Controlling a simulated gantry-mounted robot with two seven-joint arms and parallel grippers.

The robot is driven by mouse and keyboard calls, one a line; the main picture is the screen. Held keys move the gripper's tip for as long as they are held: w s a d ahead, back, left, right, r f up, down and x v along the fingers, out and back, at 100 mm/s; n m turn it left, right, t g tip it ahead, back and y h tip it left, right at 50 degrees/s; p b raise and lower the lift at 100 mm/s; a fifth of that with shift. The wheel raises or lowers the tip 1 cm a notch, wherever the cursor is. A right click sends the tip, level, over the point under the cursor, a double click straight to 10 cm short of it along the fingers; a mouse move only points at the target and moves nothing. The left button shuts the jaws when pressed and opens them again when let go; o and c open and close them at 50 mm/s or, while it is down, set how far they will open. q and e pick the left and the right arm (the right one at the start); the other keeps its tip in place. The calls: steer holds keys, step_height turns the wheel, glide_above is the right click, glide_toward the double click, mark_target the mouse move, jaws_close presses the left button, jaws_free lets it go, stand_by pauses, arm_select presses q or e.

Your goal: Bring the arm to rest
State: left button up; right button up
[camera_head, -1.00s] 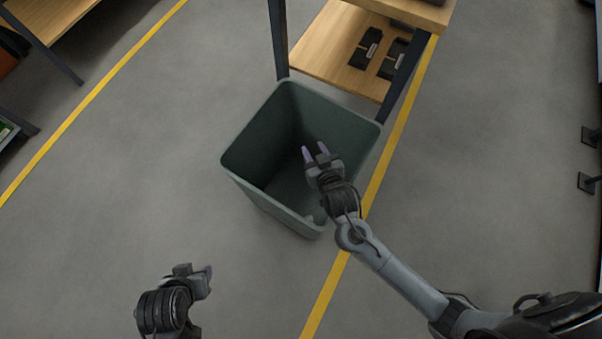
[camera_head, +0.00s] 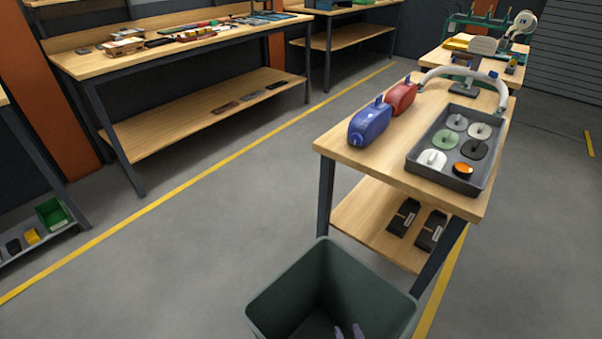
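Only the purple fingertips of my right gripper (camera_head: 349,332) show at the bottom edge of the head view. They are over the opening of the dark green bin (camera_head: 262,306), with a small gap between them. Nothing shows between the tips. The rest of the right gripper and its arm are below the picture. My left gripper is out of view.
A wooden workbench (camera_head: 345,152) stands behind the bin, with a blue container (camera_head: 369,125), a red container (camera_head: 402,98) and a grey tray (camera_head: 413,151) of round parts. Black items lie on its lower shelf (camera_head: 352,215). Floor to the left is clear.

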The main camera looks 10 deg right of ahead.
steer(key=s+d+r+g+p, duration=0.2)
steer(key=s+r+p, duration=0.1)
steer(key=r+p, duration=0.65)
steer(key=s+d+r+g+p, duration=0.1)
steer(key=s+d+r+p, duration=0.25)
steer(key=r+p, duration=0.6)
steer(key=s+r+n+g+p, duration=0.15)
steer(key=s+r+g, duration=0.25)
steer(key=s+g, duration=0.5)
step_height(320, 180, up, 38)
steer(key=s+t+p, duration=0.1)
steer(key=t+p, duration=0.1)
steer(key=p, duration=3.5)
steer(key=shift+s+d+n+p, duration=0.25)
steer(key=shift+s+n+p, duration=0.1)
